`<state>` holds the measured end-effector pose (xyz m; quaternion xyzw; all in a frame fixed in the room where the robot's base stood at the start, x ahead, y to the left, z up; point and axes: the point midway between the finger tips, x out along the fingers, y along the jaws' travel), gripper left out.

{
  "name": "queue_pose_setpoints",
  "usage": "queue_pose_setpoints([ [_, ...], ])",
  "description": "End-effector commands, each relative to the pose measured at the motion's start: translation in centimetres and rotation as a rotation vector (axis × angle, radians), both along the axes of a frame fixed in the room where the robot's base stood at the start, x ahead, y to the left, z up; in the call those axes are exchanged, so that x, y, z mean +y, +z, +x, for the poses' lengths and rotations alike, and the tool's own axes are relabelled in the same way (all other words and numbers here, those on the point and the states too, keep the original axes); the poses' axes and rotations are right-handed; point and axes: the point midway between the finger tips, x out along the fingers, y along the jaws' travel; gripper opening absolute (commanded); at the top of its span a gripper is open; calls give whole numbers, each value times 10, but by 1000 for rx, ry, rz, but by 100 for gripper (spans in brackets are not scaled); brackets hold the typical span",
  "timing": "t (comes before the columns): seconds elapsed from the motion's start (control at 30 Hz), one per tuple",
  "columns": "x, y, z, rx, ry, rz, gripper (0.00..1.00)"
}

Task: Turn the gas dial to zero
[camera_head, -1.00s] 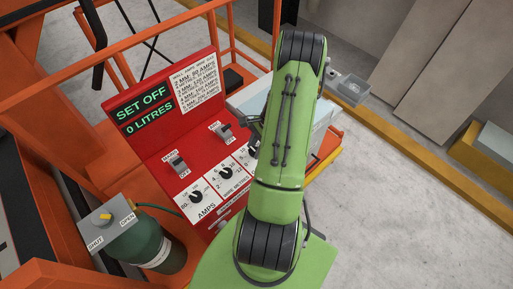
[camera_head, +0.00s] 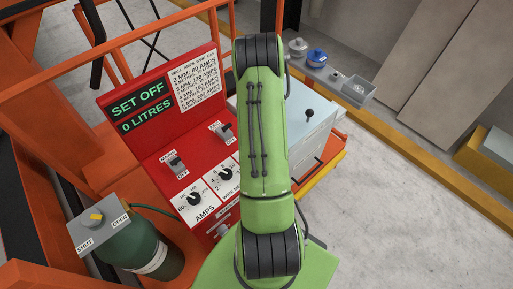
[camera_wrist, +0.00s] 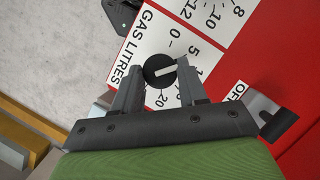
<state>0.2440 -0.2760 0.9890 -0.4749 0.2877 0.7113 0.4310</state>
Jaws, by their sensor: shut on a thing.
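The gas dial (camera_wrist: 157,75) is a round black knob with a white pointer line on a white plate marked GAS LITRES (camera_wrist: 143,38). In the wrist view the line slants to the upper right, toward the 5 to 10 side of the scale rather than at the 0. My gripper (camera_wrist: 159,67) has one grey finger on each side of the knob and is shut on it. In the head view my arm hides the dial and the gripper. The display (camera_head: 143,112) on the red panel (camera_head: 165,148) reads SET OFF and 0 LITRES.
An AMPS dial (camera_head: 193,198), a second dial (camera_head: 226,174) and two switches (camera_head: 177,164) (camera_head: 224,133) sit close by on the panel. A green gas cylinder (camera_head: 146,247) stands at lower left. Orange rails (camera_head: 110,52) surround the machine; concrete floor (camera_head: 380,200) is clear at right.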

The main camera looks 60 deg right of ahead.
Motion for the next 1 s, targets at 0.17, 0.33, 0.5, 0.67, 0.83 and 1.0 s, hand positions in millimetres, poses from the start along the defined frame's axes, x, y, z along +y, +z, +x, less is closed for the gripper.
queue_pose_setpoints([
  [0.17,1,-2,3,-1,170,-4,11],
  [0.33,2,-2,3,0,332,-4,12],
  [0.5,3,-1,4,0,489,-3,12],
  [0.67,4,-1,5,0,622,-3,11],
  [0.83,4,0,5,0,737,-3,11],
  [1.0,5,0,5,0,818,-2,11],
])
